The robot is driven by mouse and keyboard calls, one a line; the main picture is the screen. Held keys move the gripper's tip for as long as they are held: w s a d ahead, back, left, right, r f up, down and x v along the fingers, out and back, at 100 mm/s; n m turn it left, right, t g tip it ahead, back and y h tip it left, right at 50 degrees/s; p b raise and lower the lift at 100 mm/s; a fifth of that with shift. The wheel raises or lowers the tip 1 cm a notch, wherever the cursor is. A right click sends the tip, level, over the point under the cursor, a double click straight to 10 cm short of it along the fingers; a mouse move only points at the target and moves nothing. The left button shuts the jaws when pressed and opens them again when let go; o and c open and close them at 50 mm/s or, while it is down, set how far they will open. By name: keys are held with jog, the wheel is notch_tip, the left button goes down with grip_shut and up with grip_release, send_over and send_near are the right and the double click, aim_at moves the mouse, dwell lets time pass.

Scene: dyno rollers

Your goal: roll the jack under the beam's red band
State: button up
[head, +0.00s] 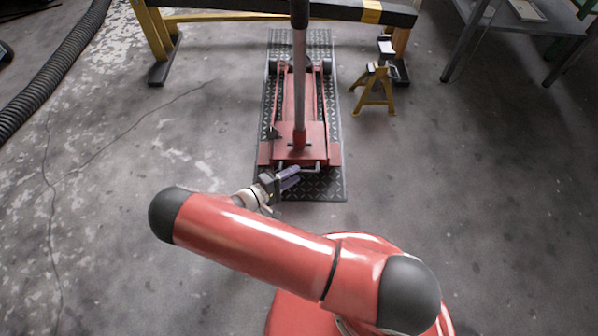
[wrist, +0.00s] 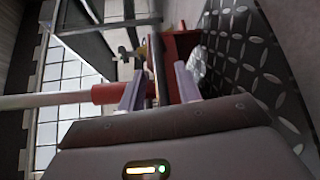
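The red jack (head: 313,133) sits on a dark tread-plate mat, its long handle (head: 299,75) rising toward the top of the head view. A thin bar (head: 316,168) runs across the jack's near end. The dark beam (head: 290,7) crosses the top of the head view, beyond most of the jack. It shows a yellow band (head: 371,11) right of the handle; I see no red band. My gripper (head: 293,178) is at the jack's near end by the bar. In the wrist view its fingers (wrist: 158,82) stand apart, with red and dark jack parts showing between them; contact is unclear.
The tread-plate mat (head: 335,187) lies under the jack. A yellow stand (head: 374,90) is just right of it. Yellow beam legs (head: 157,35) stand at the back. A ribbed hose (head: 55,70) lies at left, a metal table (head: 515,15) at right.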

jog(key=shift+x, duration=1.65)
jog(key=shift+s, duration=0.1)
jog(key=shift+c, duration=0.4)
grip_shut()
